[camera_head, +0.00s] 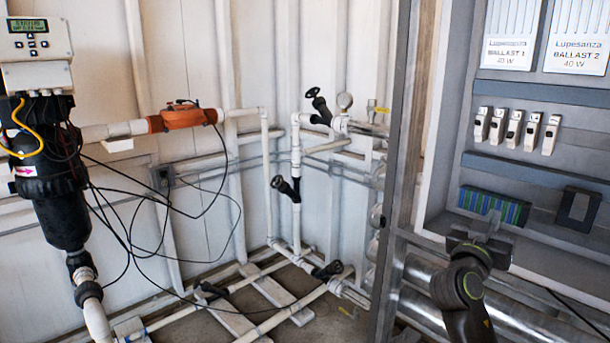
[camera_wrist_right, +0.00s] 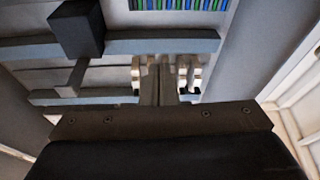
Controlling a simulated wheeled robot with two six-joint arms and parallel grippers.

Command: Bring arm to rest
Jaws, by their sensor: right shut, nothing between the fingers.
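My right arm (camera_head: 468,295) comes up from the bottom right of the head view, in front of the open grey electrical cabinet (camera_head: 455,140). My right gripper (camera_head: 492,218) is below the blue and green terminal strip (camera_head: 493,206). Its fingers also show in the right wrist view (camera_wrist_right: 159,86), pressed together and empty, pointing toward the cabinet. I cannot tell the exact gap between the fingertips and the panel. My left arm and left gripper are not in view.
Several white breakers (camera_head: 515,130) sit above the strip, with a black square part (camera_head: 578,209) to its right. Metal tubes (camera_head: 420,290) run below the cabinet. White pipes with valves (camera_head: 297,170) and a black pump (camera_head: 62,190) stand left.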

